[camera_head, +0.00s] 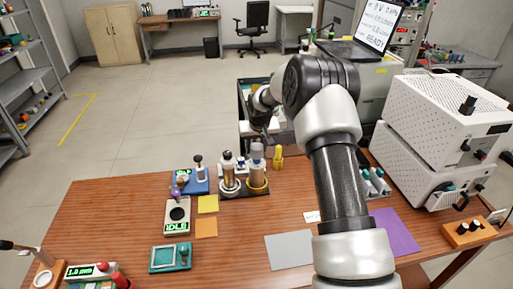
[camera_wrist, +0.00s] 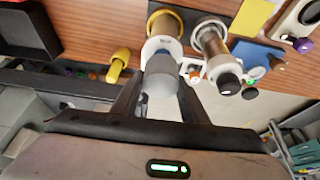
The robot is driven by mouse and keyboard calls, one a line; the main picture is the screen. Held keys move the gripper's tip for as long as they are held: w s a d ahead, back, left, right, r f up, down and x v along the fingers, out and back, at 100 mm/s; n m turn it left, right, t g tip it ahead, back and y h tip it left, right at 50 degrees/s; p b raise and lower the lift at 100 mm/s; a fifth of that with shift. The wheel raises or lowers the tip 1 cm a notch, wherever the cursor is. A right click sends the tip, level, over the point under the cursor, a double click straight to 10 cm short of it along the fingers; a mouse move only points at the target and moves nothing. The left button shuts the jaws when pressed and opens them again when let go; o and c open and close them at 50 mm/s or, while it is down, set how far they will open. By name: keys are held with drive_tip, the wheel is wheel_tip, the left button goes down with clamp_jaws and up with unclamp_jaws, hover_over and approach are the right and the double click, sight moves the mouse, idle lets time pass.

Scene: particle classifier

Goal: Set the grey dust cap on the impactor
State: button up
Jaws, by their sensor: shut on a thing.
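The grey dust cap (camera_wrist: 161,80) is a plain grey cylinder between the two fingers of my gripper (camera_wrist: 160,92), which is shut on it. In the head view the cap (camera_head: 257,151) shows below the wrist, over a column in a yellow ring (camera_head: 257,186). In the wrist view this column has a white collar (camera_wrist: 154,46) right at the cap's far end. I cannot tell whether cap and collar touch. A second column with a black-knobbed white top (camera_wrist: 227,80) stands beside it in a white ring. No label shows which column is the impactor. My arm partly hides the gripper in the head view.
Both columns stand on a dark base (camera_head: 246,195). A yellow peg-like piece (camera_head: 278,158) is close on the right, and a blue device (camera_head: 190,184) on the left. White perforated instruments (camera_head: 440,130) fill the right side. The table's front middle is mostly clear.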

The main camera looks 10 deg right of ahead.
drive_tip(key=shift+f, duration=0.15)
drive_tip(key=shift+f+b, duration=0.65)
drive_tip(key=o, duration=1)
drive_tip(key=shift+o, duration=0.2)
drive_tip(key=shift+r, duration=0.1)
